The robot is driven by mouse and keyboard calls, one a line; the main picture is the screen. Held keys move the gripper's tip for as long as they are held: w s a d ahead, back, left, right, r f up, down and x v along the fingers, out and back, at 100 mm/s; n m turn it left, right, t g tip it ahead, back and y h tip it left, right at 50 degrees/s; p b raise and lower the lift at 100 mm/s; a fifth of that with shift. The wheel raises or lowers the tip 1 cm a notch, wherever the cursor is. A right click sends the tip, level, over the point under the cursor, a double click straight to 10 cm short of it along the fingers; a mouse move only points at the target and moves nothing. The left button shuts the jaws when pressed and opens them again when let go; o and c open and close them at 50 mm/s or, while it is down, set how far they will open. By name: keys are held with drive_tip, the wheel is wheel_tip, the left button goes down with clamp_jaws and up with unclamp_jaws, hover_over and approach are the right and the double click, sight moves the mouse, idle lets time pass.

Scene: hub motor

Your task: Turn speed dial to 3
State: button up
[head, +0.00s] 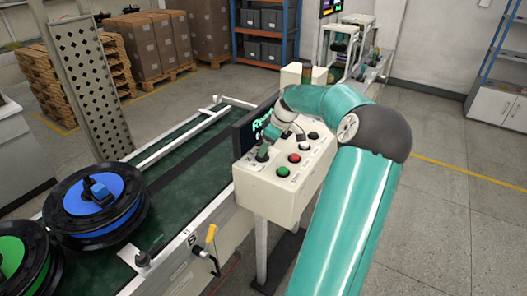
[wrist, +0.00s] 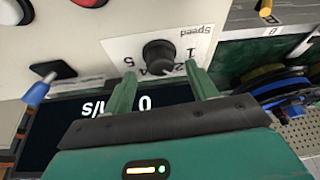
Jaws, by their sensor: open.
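The speed dial (wrist: 158,56) is a round black knob on a white label in the wrist view. The label reads "Speed" upside down, with numbers 1 to 5 around the knob; some are partly covered, and I cannot tell for sure where the knob points. My gripper (wrist: 163,76) is open, its two green fingers on either side of the knob, with a gap visible at each side. In the head view my gripper (head: 266,143) is low over the left end of the white control box (head: 262,193), where the dial is mostly hidden.
A display (wrist: 85,125) showing 0 m/s stands close to my gripper. A conveyor (head: 160,190) with blue (head: 97,196) and green (head: 15,252) reels lies to the left.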

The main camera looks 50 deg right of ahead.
drive_tip(key=x, duration=0.3)
drive_tip(key=shift+w+f, duration=0.1)
drive_tip(key=shift+f, duration=0.1)
drive_tip(key=shift+c, duration=0.4)
drive_tip(key=c, duration=0.9)
drive_tip(key=shift+a+m, duration=0.1)
drive_tip(key=shift+m, duration=0.2)
drive_tip(key=m+h, duration=0.1)
drive_tip(key=m, duration=0.3)
drive_tip(key=shift+a+h, duration=0.15)
drive_tip(key=shift+h, duration=0.25)
drive_tip(key=shift+m+g+h, duration=0.3)
drive_tip(key=shift+m+h, duration=0.2)
drive_tip(key=shift+m, duration=1.1)
